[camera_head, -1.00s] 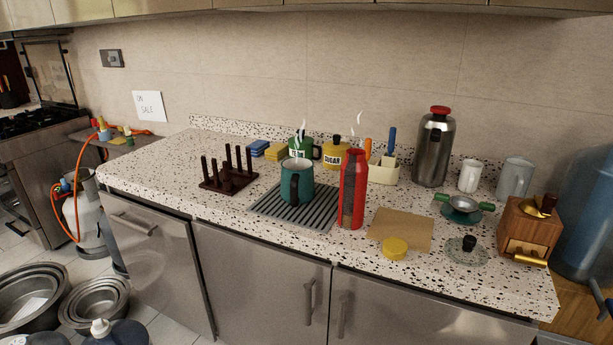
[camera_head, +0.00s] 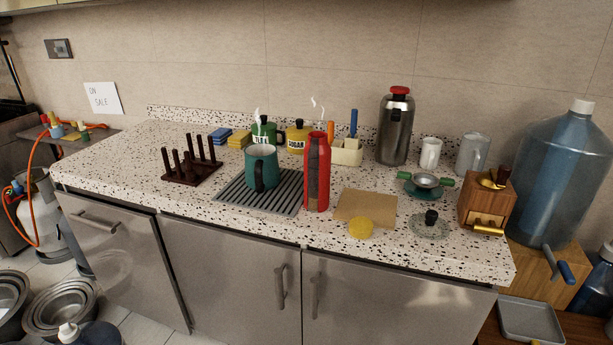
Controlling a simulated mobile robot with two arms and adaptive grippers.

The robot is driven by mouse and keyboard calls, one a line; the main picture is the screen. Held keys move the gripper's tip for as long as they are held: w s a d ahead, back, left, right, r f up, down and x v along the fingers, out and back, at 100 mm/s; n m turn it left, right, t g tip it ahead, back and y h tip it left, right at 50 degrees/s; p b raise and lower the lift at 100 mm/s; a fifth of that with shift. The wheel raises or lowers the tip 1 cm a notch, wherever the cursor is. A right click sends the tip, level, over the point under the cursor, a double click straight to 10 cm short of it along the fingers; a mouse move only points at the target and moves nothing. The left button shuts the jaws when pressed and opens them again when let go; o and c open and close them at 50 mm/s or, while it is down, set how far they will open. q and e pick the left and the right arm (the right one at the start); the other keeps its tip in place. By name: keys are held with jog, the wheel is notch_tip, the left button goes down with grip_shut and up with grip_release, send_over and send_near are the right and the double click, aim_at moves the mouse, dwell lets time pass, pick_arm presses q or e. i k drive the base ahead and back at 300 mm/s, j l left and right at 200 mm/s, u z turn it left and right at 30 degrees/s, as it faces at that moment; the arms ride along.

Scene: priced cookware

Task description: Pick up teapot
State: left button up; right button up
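No gripper of mine shows in this view. I see no vessel with a clear spout, so I cannot tell which thing is the teapot. A teal pot-like mug (camera_head: 261,168) stands upright on a ribbed drain mat (camera_head: 230,191), its dark handle facing me. Behind it is a green labelled canister or pot (camera_head: 264,132) with a dark handle, partly hidden by the teal one. A yellow pot marked SUGAR (camera_head: 297,139) stands beside it. A tall steel flask (camera_head: 395,128) with a red top stands at the back right.
A red bottle (camera_head: 316,174) stands close right of the teal mug. A pegged dark rack (camera_head: 192,174) is left. A brown board (camera_head: 366,207), green-handled pan (camera_head: 427,181) and wooden grinder (camera_head: 487,203) are right. The counter's left end (camera_head: 110,160) is clear.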

aim_at(262, 166)
jog(key=i+j+z, duration=0.35)
jog(key=j, duration=0.35)
jog(key=i+j+z, duration=0.15)
jog(key=j, duration=0.25)
jog(key=i, duration=0.1)
